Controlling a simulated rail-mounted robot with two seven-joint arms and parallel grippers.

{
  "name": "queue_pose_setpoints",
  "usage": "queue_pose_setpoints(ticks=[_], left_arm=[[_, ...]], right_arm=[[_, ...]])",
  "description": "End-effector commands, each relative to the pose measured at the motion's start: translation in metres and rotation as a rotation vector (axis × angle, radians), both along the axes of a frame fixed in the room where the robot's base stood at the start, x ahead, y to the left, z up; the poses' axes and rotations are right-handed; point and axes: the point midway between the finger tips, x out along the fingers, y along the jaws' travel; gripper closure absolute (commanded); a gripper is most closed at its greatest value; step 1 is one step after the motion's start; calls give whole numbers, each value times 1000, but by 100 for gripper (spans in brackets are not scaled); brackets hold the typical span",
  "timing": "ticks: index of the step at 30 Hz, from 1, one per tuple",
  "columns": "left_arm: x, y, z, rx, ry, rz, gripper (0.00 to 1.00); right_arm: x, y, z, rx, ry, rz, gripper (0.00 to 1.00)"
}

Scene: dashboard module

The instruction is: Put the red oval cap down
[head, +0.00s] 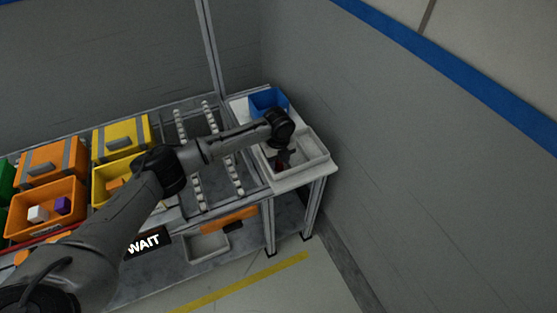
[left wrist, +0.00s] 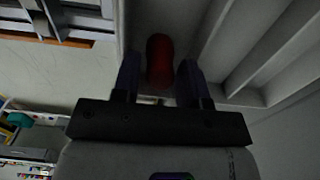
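The red oval cap (left wrist: 160,62) shows in the left wrist view between and just beyond the fingertips of my left gripper (left wrist: 160,75). A narrow dark gap shows on each side of it, so the fingers look open around it. In the head view my left gripper (head: 283,158) points down into the grey bin (head: 318,160) at the right end of the bench, and a little red of the cap (head: 279,166) shows beneath it. Whether the cap rests on the bin floor is hard to tell. My right gripper is not in view.
A blue bin (head: 268,99) stands just behind the grey bin. A roller track (head: 190,150) lies to the left, then yellow (head: 120,138) and orange (head: 52,165) cases. A grey wall (head: 420,160) rises close on the right.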

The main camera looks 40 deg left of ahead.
Motion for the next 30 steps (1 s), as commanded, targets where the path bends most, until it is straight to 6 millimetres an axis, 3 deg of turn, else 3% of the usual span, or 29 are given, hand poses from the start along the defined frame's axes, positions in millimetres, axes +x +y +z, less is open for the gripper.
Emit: queue_pose_setpoints(ticks=[12,18,30], left_arm=[[1,0,75,0,-2,0,60],[1,0,102,-1,-2,0,60],[0,-1,117,-1,0,1,60]], right_arm=[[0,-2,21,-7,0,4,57],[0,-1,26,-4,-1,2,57],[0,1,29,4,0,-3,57]])
